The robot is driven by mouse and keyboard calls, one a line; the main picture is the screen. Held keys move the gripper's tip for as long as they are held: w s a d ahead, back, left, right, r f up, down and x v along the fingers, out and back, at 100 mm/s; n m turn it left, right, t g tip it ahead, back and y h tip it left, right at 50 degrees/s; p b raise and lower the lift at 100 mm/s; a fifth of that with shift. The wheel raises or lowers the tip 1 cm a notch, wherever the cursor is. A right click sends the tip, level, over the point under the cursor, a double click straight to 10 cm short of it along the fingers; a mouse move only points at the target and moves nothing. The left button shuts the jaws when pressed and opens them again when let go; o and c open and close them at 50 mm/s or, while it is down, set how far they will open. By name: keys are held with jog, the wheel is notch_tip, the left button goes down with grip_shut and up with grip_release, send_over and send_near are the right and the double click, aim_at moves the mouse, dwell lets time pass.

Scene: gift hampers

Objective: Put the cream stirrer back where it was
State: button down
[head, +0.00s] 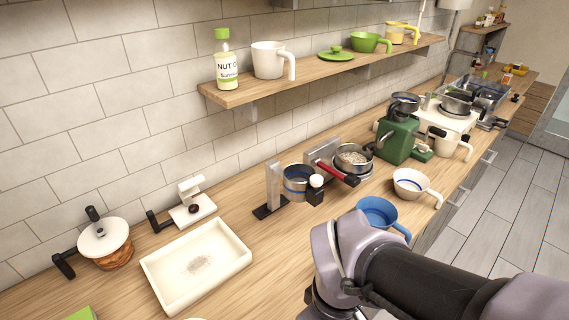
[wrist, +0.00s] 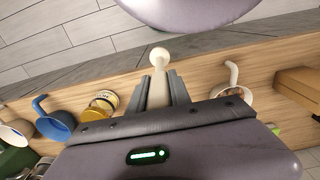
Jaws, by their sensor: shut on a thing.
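In the wrist view my gripper (wrist: 163,90) is shut on the cream stirrer (wrist: 159,58). The stirrer's pale shaft lies between the two dark fingers, and its round knob sticks out past the fingertips. The wooden counter (wrist: 125,82) shows behind it; I cannot tell how high the stirrer is above it. In the head view my arm covers the bottom right, and neither my gripper nor the stirrer shows there.
In the wrist view a blue cup (wrist: 58,122) and a yellow-topped jar (wrist: 101,104) stand left, a cream mug (wrist: 231,90) right. The head view shows a cream tray (head: 158,265), a green machine (head: 396,142) and a crowded wall shelf (head: 310,68). Counter space in front of the tray is partly bare.

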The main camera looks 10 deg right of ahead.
jog(key=w+a+f+p, duration=0.2)
jog(key=w+a, duration=0.1)
jog(key=w, duration=0.4)
jog(key=w+a+f+p, duration=0.2)
jog(key=w+a+f, duration=0.1)
jog(key=w, duration=0.4)
jog(key=shift+w+a, duration=0.15)
jog(key=shift+a, duration=0.25)
jog(key=shift+f, duration=0.15)
jog(key=c, duration=1.2)
grip_release()
